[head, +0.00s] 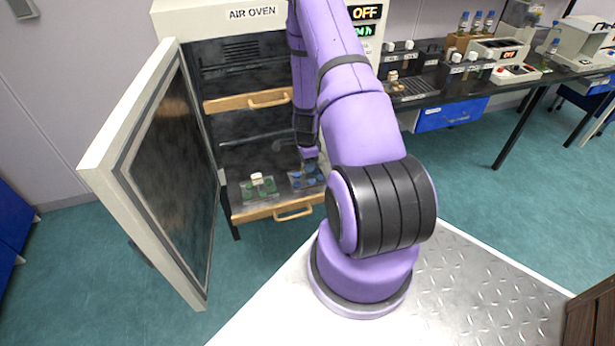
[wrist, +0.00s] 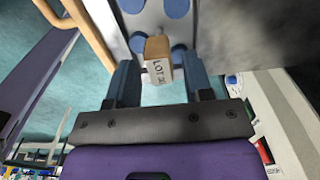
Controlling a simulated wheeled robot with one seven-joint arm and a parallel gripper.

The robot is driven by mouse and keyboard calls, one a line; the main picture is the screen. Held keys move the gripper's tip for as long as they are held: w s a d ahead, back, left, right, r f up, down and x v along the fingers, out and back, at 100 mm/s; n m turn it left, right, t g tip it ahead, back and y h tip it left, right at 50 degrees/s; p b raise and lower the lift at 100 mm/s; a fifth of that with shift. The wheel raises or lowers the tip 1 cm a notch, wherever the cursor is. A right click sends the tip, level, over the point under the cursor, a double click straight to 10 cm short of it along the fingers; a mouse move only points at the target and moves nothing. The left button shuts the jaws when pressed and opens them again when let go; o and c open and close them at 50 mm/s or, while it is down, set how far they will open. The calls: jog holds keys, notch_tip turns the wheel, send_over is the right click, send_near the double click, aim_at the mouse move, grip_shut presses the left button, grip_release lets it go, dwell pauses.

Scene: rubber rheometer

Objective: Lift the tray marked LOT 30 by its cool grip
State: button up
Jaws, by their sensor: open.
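The tray with blue discs (head: 296,184) lies on the oven's lower shelf, right of a second tray. In the wrist view the tray (wrist: 218,20) shows blue discs and a tan grip block (wrist: 157,48) with a pale label reading LOT and a number that is hard to read. My gripper (wrist: 161,78) is open, with one blue finger on each side of the labelled block and gaps on both sides. In the head view my gripper (head: 309,163) is at the blue-disc tray and hides its grip.
The second tray (head: 240,190) holds green discs and a white grip. The oven door (head: 150,165) stands open at left. The upper shelf's wooden front (head: 225,103) is above the trays; the lower shelf's wooden front (head: 250,214) has a handle. A bench (head: 510,82) stands at right.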

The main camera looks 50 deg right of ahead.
jog(key=c, duration=0.8)
jog(key=shift+r, duration=1.5)
jog(key=shift+c, duration=0.3)
